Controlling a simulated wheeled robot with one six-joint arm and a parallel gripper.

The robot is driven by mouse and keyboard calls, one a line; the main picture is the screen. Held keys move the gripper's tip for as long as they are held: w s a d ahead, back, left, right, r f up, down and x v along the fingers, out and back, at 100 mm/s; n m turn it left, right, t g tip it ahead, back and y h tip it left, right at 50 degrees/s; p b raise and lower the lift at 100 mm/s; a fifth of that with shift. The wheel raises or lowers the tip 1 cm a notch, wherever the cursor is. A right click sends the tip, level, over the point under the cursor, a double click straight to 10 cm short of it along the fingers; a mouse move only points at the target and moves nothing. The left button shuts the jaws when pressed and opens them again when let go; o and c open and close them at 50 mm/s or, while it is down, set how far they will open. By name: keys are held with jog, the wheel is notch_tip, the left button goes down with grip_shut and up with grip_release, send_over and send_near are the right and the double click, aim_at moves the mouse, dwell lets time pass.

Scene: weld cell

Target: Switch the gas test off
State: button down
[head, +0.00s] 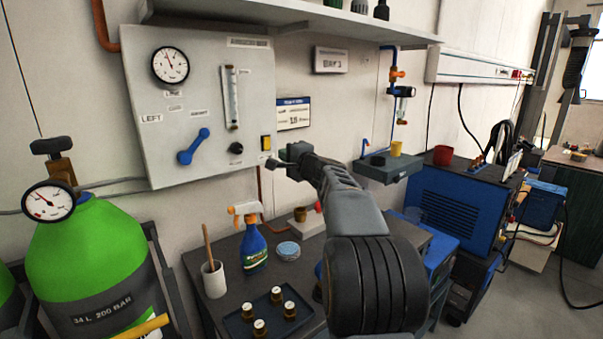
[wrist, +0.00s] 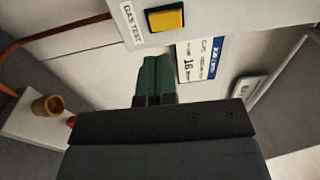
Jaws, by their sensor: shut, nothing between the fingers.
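The gas test switch (head: 266,143) is a yellow rocker at the lower right of the grey wall panel (head: 215,100). In the wrist view the yellow switch (wrist: 165,18) sits at the top, beside a label reading GAS TEST (wrist: 132,24). My gripper (head: 274,163) is in front of the panel's lower right corner, just below the switch in the head view. In the wrist view my gripper's green fingers (wrist: 153,75) are together and empty, pointing up toward the switch. I see no contact with it. Which way the rocker is tipped I cannot tell.
The panel also holds a gauge (head: 170,66), a flow tube (head: 231,97), a blue lever (head: 193,147) and a black knob (head: 236,148). A shelf (head: 290,18) overhangs it. Below stand a spray bottle (head: 252,248) and a green cylinder (head: 95,260).

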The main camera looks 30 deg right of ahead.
jog(key=s+b, duration=0.1)
jog(key=s, duration=0.6)
jog(key=shift+f, duration=0.4)
jog(key=s+a+f+n+g+y+p, duration=0.1)
jog(key=s+a+f+n+g, duration=0.2)
jog(key=a+f+g, duration=0.3)
jog(key=s+a+f+n+g+y+p, duration=0.1)
jog(key=s+a+f+n+g+p, duration=0.2)
jog(key=f, duration=0.6)
jog(key=s+a+n+g+h+p, duration=0.1)
jog(key=s+a+n+g+p, duration=0.2)
jog(key=s, duration=0.5)
jog(key=s+a+n+g+h+p, duration=0.2)
jog(key=s+a+n+p, duration=0.3)
jog(key=s+a+n, duration=0.3)
jog(key=shift+s+a+r+g+p, duration=0.3)
jog(key=shift+s+a+g, duration=0.2)
jog(key=shift+s+a, duration=0.3)
